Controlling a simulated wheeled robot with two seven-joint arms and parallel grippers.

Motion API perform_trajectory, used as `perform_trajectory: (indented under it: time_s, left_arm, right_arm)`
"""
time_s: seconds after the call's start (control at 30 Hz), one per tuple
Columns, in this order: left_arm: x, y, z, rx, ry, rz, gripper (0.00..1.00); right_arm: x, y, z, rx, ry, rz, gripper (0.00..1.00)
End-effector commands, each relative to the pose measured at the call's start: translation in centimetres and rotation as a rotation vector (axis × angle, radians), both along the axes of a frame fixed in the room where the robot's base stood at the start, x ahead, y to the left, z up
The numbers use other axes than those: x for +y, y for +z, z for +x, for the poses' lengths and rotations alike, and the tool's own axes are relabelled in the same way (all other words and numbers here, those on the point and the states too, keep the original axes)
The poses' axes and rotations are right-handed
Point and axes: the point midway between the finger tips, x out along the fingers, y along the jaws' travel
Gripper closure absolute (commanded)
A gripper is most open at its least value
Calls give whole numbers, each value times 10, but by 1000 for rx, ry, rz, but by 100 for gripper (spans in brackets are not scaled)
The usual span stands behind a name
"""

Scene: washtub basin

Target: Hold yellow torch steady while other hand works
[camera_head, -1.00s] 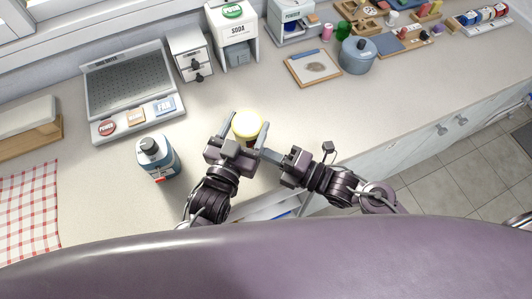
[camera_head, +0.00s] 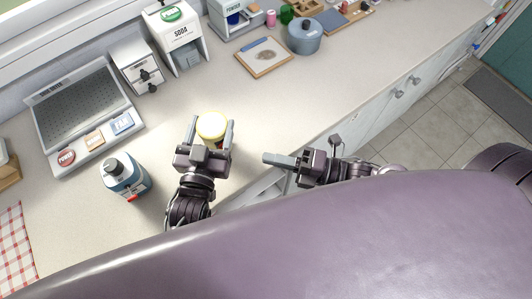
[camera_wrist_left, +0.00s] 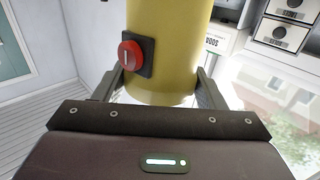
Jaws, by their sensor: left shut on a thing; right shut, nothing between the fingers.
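The yellow torch (camera_head: 212,126) is upright between the fingers of my left gripper (camera_head: 209,138), near the counter's front edge. In the left wrist view the torch (camera_wrist_left: 168,45) is a yellow cylinder with a red button (camera_wrist_left: 131,55) on a dark plate on its side. The left gripper's fingers (camera_wrist_left: 160,88) are shut on it from both sides. Its lower part is mostly hidden in the head view. My right gripper (camera_head: 268,159) is shut and empty, to the right of the torch and apart from it, over the front edge.
A grey tray with labelled buttons (camera_head: 85,110), a small drawer unit (camera_head: 136,66) and a soda dispenser (camera_head: 177,40) stand at the back. A clipboard (camera_head: 264,58) and a blue pot (camera_head: 304,37) are further right. Mid-counter is clear.

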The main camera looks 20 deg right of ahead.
Motion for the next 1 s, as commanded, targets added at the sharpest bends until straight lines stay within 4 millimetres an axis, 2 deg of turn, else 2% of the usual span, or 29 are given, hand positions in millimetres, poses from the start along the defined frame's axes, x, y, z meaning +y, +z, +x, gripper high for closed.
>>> perform_trajectory:
  time_s: [0.03,0.27,0.3,0.5,0.8,1.0]
  left_arm:
    - [0,-7,-2,13,-2,10,67]
    - [1,-7,-1,13,-1,11,67]
    - [1,-7,-1,13,-1,11,34]
    - [1,-5,-1,9,0,8,11]
    - [2,-3,-3,5,1,5,11]
    - [15,-4,-29,9,0,8,11]
  right_arm:
    - [0,0,0,0,0,0,100]
    - [0,-1,0,1,0,1,100]
    - [0,-1,0,1,0,1,100]
    - [1,-1,0,1,0,1,100]
    - [1,0,0,1,0,1,100]
    - [1,0,0,1,0,1,100]
